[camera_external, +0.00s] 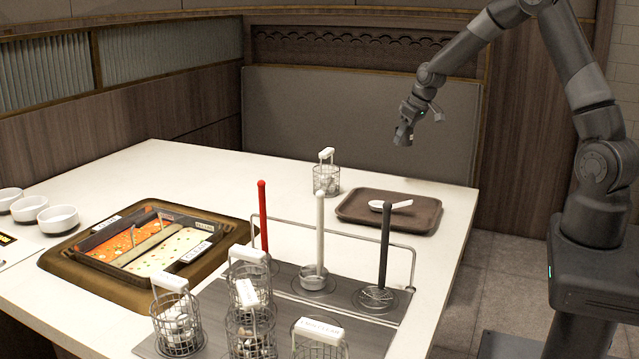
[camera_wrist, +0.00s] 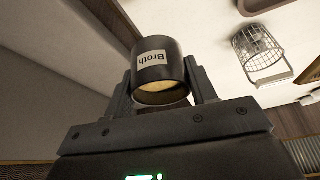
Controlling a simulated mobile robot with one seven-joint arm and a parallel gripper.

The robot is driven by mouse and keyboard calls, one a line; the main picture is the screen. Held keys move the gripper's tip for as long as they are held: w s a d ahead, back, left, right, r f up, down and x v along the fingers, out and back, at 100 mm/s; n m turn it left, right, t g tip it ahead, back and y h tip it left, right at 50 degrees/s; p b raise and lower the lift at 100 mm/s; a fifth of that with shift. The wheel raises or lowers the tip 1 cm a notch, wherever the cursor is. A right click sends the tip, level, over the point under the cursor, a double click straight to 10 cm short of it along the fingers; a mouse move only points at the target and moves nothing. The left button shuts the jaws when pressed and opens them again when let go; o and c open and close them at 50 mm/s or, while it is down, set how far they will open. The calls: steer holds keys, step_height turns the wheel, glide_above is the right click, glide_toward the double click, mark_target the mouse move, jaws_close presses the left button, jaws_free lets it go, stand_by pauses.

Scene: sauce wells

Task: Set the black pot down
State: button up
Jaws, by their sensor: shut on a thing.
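The black pot (camera_wrist: 163,68) has a white label reading "Broth" and a pale yellowish inside showing at its rim. In the wrist view it sits between both fingers of my gripper (camera_wrist: 162,78), which is shut on it. In the external view my gripper (camera_external: 424,108) is raised in the air near the table's back right edge, above and behind the brown tray (camera_external: 345,212). The pot (camera_external: 403,135) shows there as a small dark cylinder, clear of the table. The label appears upside down in the wrist view; I cannot tell the pot's exact tilt.
The tray holds a white spoon-like thing (camera_external: 390,205). A wire basket (camera_external: 326,178) stands left of it. A metal rail (camera_external: 350,235), upright tools and several baskets fill the front. A divided soup pot (camera_external: 150,245) and white bowls (camera_external: 57,217) are left. The back left tabletop (camera_external: 200,170) is clear.

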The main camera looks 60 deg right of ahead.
step_height(320, 180, up, 3)
steer(key=shift+r, duration=0.2)
steer(key=w+a+n, duration=0.1)
steer(key=w+a, duration=0.4)
steer(key=w, duration=0.1)
steer(key=w+a+n+y, duration=0.1)
steer(key=w+a, duration=0.4)
steer(key=w, duration=0.1)
steer(key=w+a+n, duration=0.1)
steer(key=w+a, duration=0.5)
steer(key=shift+w+n+y, duration=0.3)
steer(key=shift+w+n, duration=0.05)
steer(key=shift+n, duration=0.05)
steer(key=w+a+n, duration=0.1)
steer(key=w+a, duration=0.2)
steer(key=a, duration=0.3)
steer(key=w+a+n+y, duration=0.1)
steer(key=w+a, duration=0.1)
steer(key=a, duration=0.4)
steer(key=w+a+n, duration=0.1)
steer(key=w+a, duration=0.2)
steer(key=a, duration=0.3)
step_height(320, 180, down, 16)
steer(key=shift+w+d+f, duration=0.1)
steer(key=shift+d, duration=0.05)
steer(key=shift+f, duration=0.1)
